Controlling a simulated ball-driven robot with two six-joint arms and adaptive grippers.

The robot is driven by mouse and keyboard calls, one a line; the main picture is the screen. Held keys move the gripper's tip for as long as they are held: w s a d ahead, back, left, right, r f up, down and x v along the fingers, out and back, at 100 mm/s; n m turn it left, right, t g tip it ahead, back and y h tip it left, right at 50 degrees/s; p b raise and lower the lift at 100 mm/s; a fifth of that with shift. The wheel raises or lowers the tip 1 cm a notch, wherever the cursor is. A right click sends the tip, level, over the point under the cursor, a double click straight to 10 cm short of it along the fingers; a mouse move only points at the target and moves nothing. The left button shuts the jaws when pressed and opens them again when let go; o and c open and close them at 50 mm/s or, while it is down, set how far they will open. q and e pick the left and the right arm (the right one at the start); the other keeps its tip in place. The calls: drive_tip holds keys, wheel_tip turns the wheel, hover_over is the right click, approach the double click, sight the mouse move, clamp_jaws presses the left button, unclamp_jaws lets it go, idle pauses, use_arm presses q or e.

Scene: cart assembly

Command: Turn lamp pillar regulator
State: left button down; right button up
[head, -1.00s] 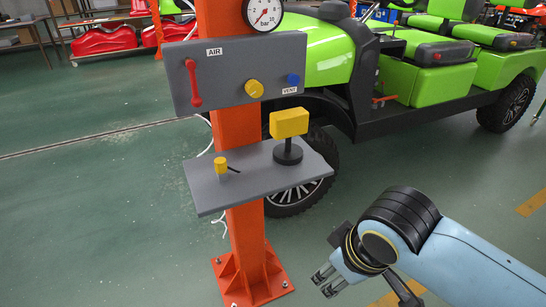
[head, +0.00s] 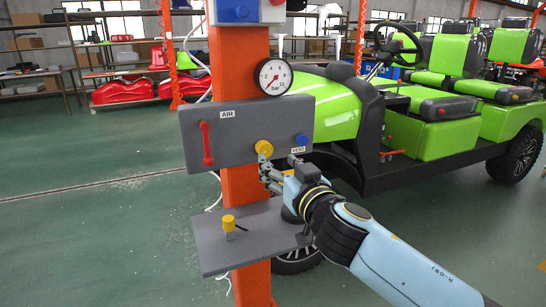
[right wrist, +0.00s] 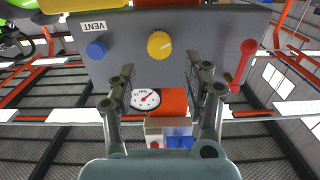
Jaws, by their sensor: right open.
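The yellow regulator knob (head: 264,147) sits on the grey panel (head: 230,150) of the orange pillar (head: 240,190), between the red AIR lever (head: 207,144) and the blue VENT button (head: 301,139). My right gripper (head: 277,163) is open and empty just below and in front of the knob. In the right wrist view the knob (right wrist: 159,44) shows beyond the spread fingers (right wrist: 163,78), roughly between them, with a gap to it. The round bar gauge (head: 273,76) is above the panel; I cannot read its needle exactly. My left gripper is not in view.
A grey shelf (head: 240,245) juts out below the panel, with a small yellow-topped part (head: 229,223) on it. My right arm hides part of the shelf. A green cart (head: 440,100) stands behind at the right. The floor at left is clear.

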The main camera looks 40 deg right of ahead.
sight(266, 151)
drive_tip(key=p+x, duration=0.1)
drive_tip(key=x, duration=0.6)
drive_tip(key=shift+w+d+r, duration=0.1)
drive_tip(key=shift+w, duration=0.35)
drive_tip(key=shift+c, duration=0.7)
drive_tip(key=c, duration=0.5)
drive_tip(key=m, duration=2)
drive_tip(key=o, duration=0.5)
drive_tip(key=n, duration=0.3)
drive_tip(key=c, duration=0.5)
drive_tip(key=shift+m, duration=0.9)
drive_tip(key=o, duration=0.3)
drive_tip(key=shift+m, duration=0.5)
drive_tip(key=o, duration=0.6)
drive_tip(key=shift+c, duration=0.2)
